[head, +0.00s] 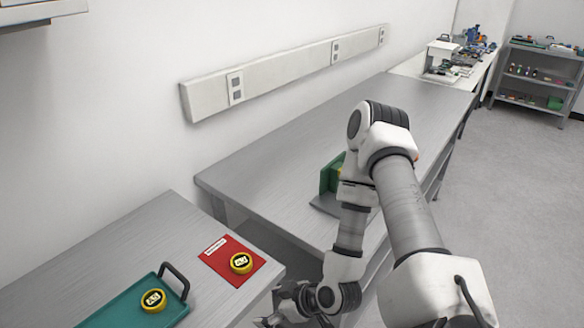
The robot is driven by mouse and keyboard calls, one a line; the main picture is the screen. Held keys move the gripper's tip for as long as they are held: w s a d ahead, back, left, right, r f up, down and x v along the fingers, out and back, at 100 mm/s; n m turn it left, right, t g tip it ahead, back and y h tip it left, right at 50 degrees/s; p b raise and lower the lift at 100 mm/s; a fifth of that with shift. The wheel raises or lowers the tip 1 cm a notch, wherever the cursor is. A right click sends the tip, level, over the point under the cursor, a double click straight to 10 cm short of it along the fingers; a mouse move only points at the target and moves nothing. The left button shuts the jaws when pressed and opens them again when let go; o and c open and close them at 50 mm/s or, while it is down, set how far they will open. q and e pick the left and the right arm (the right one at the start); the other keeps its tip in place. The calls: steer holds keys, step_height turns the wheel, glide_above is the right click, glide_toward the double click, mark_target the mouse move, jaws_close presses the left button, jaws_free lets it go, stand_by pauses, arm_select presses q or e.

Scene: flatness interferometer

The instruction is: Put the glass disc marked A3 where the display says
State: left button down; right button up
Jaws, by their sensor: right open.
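A yellow round piece with a dark-and-white marked top (241,263) lies on a red mat (222,246) with a white label. A similar yellow round piece (152,300) lies in a teal tray (113,313) with a dark handle. Their markings are too small to read, so I cannot tell whether either is the disc A3. My right gripper (268,321) is at the bottom edge, partly cut off, open, below and to the right of the red mat. No readable display shows. My left gripper is out of view.
The near grey bench (95,262) holds the mat and tray. A gap separates it from a longer grey bench (290,150), mostly bare, with a green object (331,174) partly hidden behind my right arm. A cluttered bench and a shelf unit (535,80) stand far back.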

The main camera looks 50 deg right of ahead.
steer(key=s+a+f+m+g+h, duration=0.3)
steer(key=s+a+f+g, duration=0.2)
steer(key=s, duration=0.8)
step_height(320, 180, down, 5)
steer(key=g, duration=0.3)
steer(key=shift+a+m+g, duration=0.15)
steer(key=shift+m+g, duration=0.15)
steer(key=shift+m, duration=0.1)
steer(key=shift+w, duration=0.1)
steer(key=shift+a, duration=0.1)
